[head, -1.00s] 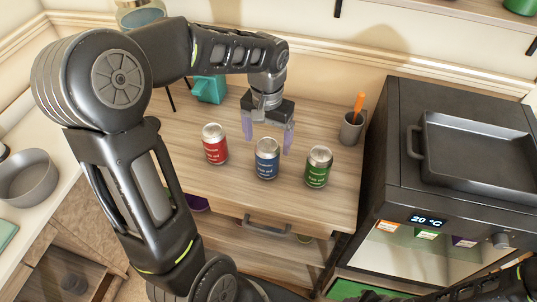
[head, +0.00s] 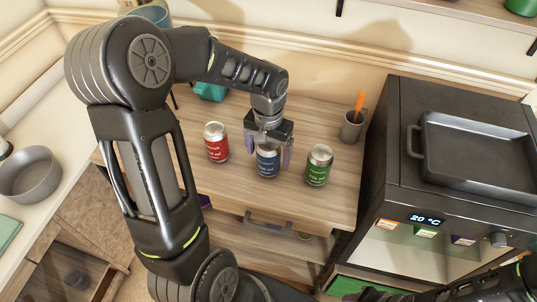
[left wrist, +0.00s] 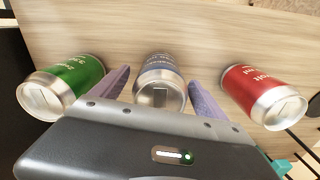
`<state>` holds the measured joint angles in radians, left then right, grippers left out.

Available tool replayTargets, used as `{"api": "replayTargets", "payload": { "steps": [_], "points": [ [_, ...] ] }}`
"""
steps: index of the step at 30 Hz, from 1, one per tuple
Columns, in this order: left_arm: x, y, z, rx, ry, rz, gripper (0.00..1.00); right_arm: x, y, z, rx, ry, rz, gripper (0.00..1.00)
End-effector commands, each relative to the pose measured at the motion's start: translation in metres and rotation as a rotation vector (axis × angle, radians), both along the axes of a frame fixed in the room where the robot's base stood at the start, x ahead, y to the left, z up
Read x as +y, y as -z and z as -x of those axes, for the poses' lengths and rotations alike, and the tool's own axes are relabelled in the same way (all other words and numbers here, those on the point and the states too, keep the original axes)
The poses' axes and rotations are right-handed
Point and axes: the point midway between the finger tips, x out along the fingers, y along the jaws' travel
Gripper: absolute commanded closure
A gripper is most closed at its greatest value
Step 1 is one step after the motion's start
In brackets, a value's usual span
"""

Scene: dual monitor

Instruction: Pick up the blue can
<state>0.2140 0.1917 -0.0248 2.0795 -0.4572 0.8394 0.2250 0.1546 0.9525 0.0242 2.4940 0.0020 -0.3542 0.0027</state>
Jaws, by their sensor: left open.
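The blue can (head: 268,162) stands upright on the wooden table, between a red can (head: 216,143) on its left and a green can (head: 318,166) on its right. My left gripper (head: 268,158) is open, with one purple finger on each side of the blue can. In the left wrist view, the blue can (left wrist: 160,82) sits between the two spread fingertips (left wrist: 160,90). I cannot tell whether either finger touches it. The green can (left wrist: 62,85) and red can (left wrist: 264,94) lie just outside the fingers there. My right gripper is not in view.
A grey cup with an orange-handled tool (head: 352,124) stands at the table's back right. A black oven (head: 400,175) with a tray on top is on the right. A teal object (head: 211,91) is behind my left arm. The table front (head: 300,205) is clear.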

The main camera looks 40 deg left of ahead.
Motion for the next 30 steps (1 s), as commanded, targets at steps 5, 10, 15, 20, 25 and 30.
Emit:
{"api": "replayTargets", "payload": {
  "steps": [5,10,15,20,25,30],
  "points": [
    [0.0,0.017,0.0,0.001,0.0,0.0,0.16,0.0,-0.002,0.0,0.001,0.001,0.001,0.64],
    [0.0,0.017,0.0,-0.001,0.0,0.0,0.16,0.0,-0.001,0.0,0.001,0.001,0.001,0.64],
    [0.0,0.017,0.0,-0.001,0.0,0.0,0.16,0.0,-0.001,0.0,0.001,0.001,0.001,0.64],
    [0.0,0.017,0.0,-0.001,0.0,0.0,0.16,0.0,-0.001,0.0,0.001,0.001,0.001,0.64],
    [0.0,0.017,0.0,-0.001,0.0,0.0,0.22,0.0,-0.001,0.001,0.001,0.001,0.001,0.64],
    [0.0,0.017,0.0,-0.001,0.0,0.0,0.36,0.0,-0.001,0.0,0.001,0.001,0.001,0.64]
  ]
}}
